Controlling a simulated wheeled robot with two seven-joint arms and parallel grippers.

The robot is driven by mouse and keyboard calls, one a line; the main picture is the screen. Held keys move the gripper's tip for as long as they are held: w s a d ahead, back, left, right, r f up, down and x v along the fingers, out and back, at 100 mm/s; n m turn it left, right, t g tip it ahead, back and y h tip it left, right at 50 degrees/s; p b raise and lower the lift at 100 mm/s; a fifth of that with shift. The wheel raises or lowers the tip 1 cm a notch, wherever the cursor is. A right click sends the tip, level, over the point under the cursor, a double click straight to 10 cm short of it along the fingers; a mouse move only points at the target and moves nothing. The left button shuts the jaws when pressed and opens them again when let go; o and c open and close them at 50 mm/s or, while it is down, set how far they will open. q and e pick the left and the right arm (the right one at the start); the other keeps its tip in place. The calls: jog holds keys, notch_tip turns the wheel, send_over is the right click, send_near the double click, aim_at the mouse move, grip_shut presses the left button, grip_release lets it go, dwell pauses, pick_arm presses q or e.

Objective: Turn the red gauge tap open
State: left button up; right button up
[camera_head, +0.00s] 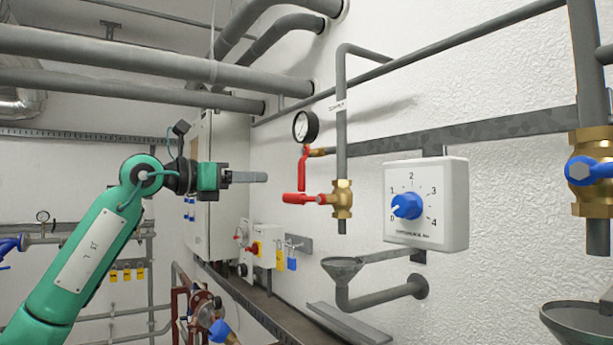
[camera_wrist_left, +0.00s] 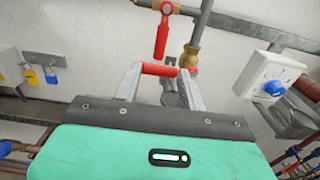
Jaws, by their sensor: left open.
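The pressure gauge (camera_head: 306,126) is on the wall with a red tap lever (camera_head: 303,167) hanging down below it from a small brass fitting. This lever also hangs near the top of the left wrist view (camera_wrist_left: 162,38). A second red lever (camera_head: 298,198) lies level, pointing left from the brass valve (camera_head: 342,199) on the vertical pipe. My left gripper (camera_head: 266,177) is left of both levers, its fingers pointing right. In the left wrist view its open fingers (camera_wrist_left: 161,82) have the level lever (camera_wrist_left: 158,69) showing across their tips; I cannot tell whether they touch it.
A white dial box (camera_head: 427,202) with a blue knob is at right of the valve. A grey funnel drain (camera_head: 343,268) sits below. A grey cabinet (camera_head: 222,185) and a small switch box (camera_head: 262,246) stand behind the arm. A blue-handled brass valve (camera_head: 592,172) is at far right.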

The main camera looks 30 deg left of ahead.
aim_at(298, 179)
pick_arm(q)
jog(key=p+x, duration=0.5)
jog(key=x, duration=0.6)
jog(key=shift+w+d+r, duration=0.15)
jog(key=shift+w+d, duration=0.25)
jog(key=shift+w, duration=0.25)
grip_shut()
